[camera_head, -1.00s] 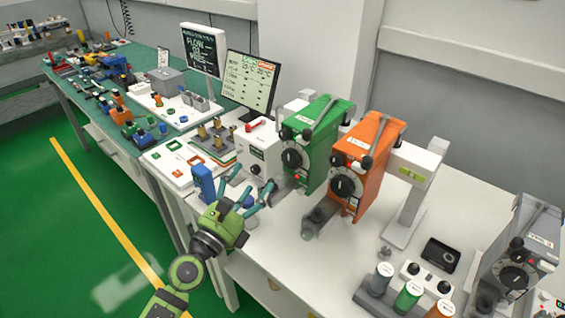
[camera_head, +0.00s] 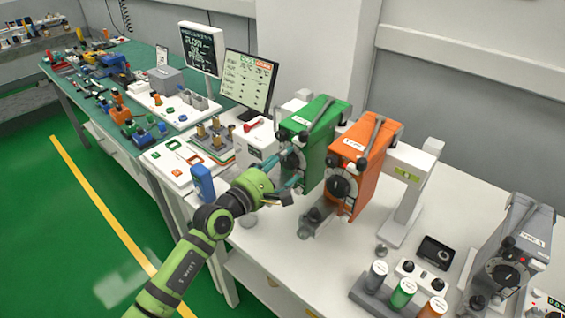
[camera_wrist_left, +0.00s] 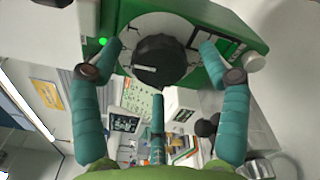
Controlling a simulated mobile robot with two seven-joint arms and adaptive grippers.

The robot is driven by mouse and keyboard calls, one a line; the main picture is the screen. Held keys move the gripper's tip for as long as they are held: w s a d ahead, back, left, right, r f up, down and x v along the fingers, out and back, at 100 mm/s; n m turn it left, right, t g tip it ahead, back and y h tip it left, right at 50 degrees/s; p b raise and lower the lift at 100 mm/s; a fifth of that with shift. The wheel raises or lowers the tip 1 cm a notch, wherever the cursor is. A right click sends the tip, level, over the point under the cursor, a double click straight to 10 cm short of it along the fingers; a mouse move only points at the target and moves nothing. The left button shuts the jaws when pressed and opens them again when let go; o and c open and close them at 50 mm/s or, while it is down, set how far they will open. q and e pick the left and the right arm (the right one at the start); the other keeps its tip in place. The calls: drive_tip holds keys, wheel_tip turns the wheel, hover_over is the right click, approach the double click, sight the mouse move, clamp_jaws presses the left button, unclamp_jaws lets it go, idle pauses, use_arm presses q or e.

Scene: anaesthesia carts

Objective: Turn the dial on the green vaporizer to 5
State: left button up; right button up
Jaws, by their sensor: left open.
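The green vaporizer (camera_head: 322,128) stands on the white table beside the orange one. In the left wrist view its green front (camera_wrist_left: 205,20) fills the top, with a black dial (camera_wrist_left: 160,61) bearing a white mark on a pale round scale. The scale's numbers cannot be read. My left gripper (camera_head: 292,172) is in front of the vaporizer's dial, which it partly hides in the head view. In the left wrist view the open teal fingers (camera_wrist_left: 163,75) are spread on both sides of the dial, and no finger visibly closes on it. My right gripper is not in view.
An orange vaporizer (camera_head: 352,165) stands close to the right of the green one. A blue block (camera_head: 203,184) stands left of my arm. Grey fittings jut out below the orange vaporizer. A grey vaporizer (camera_head: 515,250) and colored canisters (camera_head: 403,293) stand further right.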

use_arm(q)
drive_tip(key=c, duration=1.2)
drive_tip(key=shift+o, duration=0.2)
drive_tip(key=shift+n, duration=0.3)
drive_tip(key=n+p, duration=0.2)
drive_tip(key=n, duration=0.1)
drive_tip(key=shift+r, duration=0.15)
drive_tip(key=shift+n+p, duration=0.7)
drive_tip(key=shift+n, duration=0.8)
drive_tip(key=shift+f+g, duration=0.2)
drive_tip(key=shift+g, duration=0.1)
drive_tip(key=o, duration=1.2)
drive_tip(key=shift+c, duration=0.2)
